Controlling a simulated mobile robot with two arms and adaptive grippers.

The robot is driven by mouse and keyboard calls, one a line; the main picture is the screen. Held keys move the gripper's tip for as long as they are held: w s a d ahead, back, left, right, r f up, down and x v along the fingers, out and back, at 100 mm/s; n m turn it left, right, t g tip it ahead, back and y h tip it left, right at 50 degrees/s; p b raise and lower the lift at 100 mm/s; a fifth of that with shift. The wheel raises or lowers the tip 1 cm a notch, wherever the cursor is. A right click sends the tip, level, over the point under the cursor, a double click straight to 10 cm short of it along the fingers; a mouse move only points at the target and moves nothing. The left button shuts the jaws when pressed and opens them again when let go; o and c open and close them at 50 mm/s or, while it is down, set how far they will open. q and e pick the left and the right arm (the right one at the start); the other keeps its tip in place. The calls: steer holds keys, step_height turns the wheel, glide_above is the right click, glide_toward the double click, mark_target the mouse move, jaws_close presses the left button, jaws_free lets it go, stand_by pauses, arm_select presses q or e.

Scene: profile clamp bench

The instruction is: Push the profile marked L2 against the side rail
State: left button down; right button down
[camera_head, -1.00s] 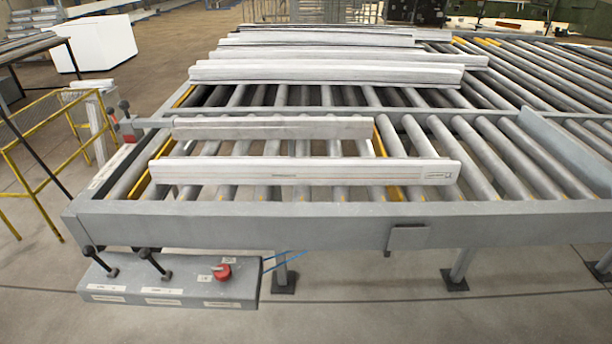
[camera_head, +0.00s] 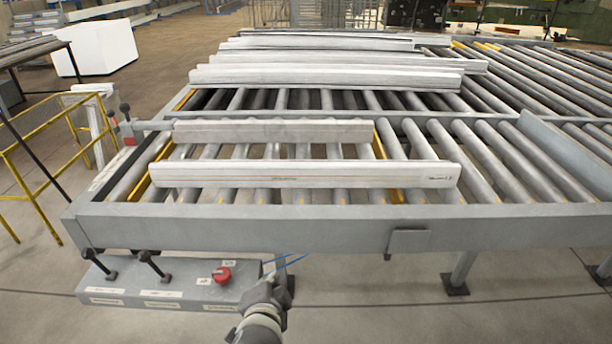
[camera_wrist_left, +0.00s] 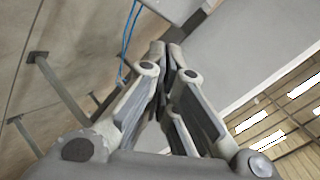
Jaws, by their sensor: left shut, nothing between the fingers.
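Several long pale profiles lie across the roller bench. The front profile (camera_head: 305,175) lies nearest me, just behind the grey front rail (camera_head: 340,226) with a strip of rollers showing between them. A shorter profile (camera_head: 272,131) lies behind it, just in front of the middle rail. The profile markings are too small to read, so I cannot tell which one is L2. My left gripper (camera_head: 268,288) is in front of the bench, below the front rail and apart from the profiles. In the left wrist view its fingers (camera_wrist_left: 168,58) are shut and empty. My right gripper is not in view.
A control box (camera_head: 170,287) with black levers and a red knob (camera_head: 221,275) hangs at the front left, close beside my left gripper. More profiles (camera_head: 325,76) lie on the far section. A yellow railing (camera_head: 40,165) stands at left. Rollers right of the front profile are clear.

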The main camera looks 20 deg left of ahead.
mark_target(306, 169)
arm_select(q)
steer(key=w+d+r+m+t+y, duration=0.1)
steer(key=w+d+r+m+t, duration=0.2)
steer(key=w+r, duration=0.3)
steer(key=w+d+r+m+t, duration=0.3)
steer(key=r, duration=0.4)
steer(key=p+x, duration=0.1)
steer(key=x, duration=0.5)
steer(key=p+x, duration=0.2)
steer(key=x, duration=0.4)
steer(key=shift+w+a+r, duration=0.25)
steer(key=shift+w+a, duration=0.05)
steer(key=shift+w+a+f+p, duration=0.2)
steer(key=shift+w+p, duration=0.1)
steer(key=shift+w, duration=0.4)
